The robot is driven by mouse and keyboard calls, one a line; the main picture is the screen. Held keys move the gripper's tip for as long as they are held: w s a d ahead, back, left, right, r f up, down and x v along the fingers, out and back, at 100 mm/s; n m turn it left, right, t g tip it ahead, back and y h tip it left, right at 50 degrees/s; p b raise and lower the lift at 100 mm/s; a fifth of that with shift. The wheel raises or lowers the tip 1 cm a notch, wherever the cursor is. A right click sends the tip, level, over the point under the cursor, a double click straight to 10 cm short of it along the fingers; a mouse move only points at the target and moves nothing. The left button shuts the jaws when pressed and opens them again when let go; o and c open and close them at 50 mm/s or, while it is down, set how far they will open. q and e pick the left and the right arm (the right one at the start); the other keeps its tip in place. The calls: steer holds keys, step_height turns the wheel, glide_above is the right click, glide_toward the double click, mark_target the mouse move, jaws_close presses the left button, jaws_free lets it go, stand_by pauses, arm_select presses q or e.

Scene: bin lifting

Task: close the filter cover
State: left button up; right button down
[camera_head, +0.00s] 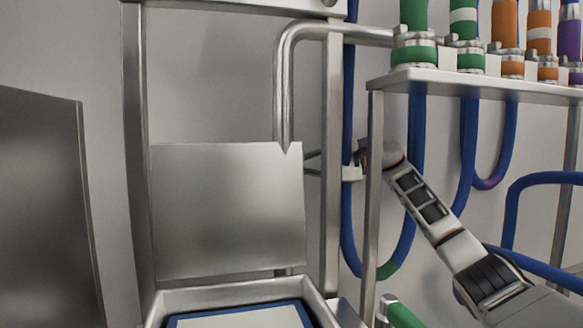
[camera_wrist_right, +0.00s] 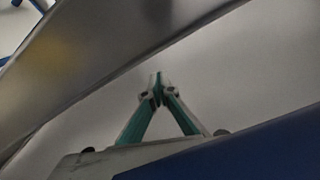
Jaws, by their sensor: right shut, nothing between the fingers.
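The filter cover (camera_head: 228,212) is a plain grey metal plate with a small notch at its top right. It stands upright, raised above the open filter housing (camera_head: 312,294). In the housing lies a filter (camera_head: 240,318) with a blue frame and a pale top, cut off by the lower picture edge. My right gripper (camera_head: 308,163) reaches in from the right to the cover's right edge, near the upper corner. Its tips may be partly hidden behind the cover, and I cannot tell whether they touch it. In the right wrist view the fingertips (camera_wrist_right: 157,85) meet and hold nothing. My left gripper is not in view.
A bent metal pipe (camera_head: 284,90) runs behind the cover. Blue hoses (camera_head: 349,235) hang around my right arm. A metal shelf frame (camera_head: 374,190) with green and orange hose fittings stands right. A dark metal panel (camera_head: 45,210) stands left.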

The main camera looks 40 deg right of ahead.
mark_target(257, 163)
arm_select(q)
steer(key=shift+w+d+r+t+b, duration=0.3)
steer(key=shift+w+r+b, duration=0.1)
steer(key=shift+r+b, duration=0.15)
arm_select(e)
steer(key=shift+a+r, duration=0.15)
steer(key=shift+a, duration=1.1)
steer(key=shift+a+r, duration=0.2)
steer(key=shift+a, duration=1.05)
steer(key=shift+a+r, duration=0.15)
steer(key=shift+a, duration=1.1)
